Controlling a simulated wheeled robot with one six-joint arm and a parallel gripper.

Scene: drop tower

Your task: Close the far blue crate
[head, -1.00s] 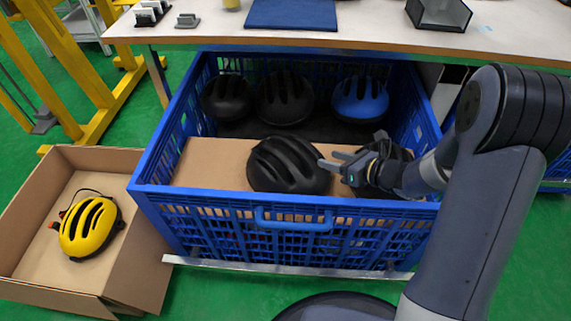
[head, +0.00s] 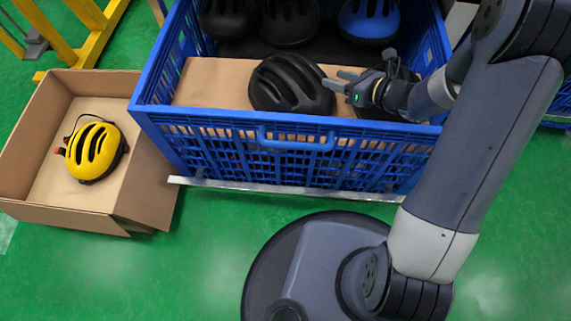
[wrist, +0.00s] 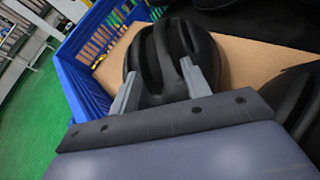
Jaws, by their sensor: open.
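The blue crate (head: 183,146) is pulled out on a metal rail in front of me, and its inside is open to view from above. Its front wall has a blue handle (head: 296,144). My gripper (head: 342,80) is over the crate's inside, towards the right, with fingers pointing left at a black helmet (head: 290,85). The jaws are open. In the wrist view the two fingertips (wrist: 160,84) stand apart in front of the black helmet (wrist: 150,60); I cannot tell whether they touch it. The handle is well below and left of my gripper.
More helmets sit at the back of the crate, one of them blue (head: 368,20). A cardboard box (head: 60,195) with a yellow helmet (head: 95,151) stands on the floor at left. Yellow frame parts (head: 90,45) are behind it. Green floor is clear in front.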

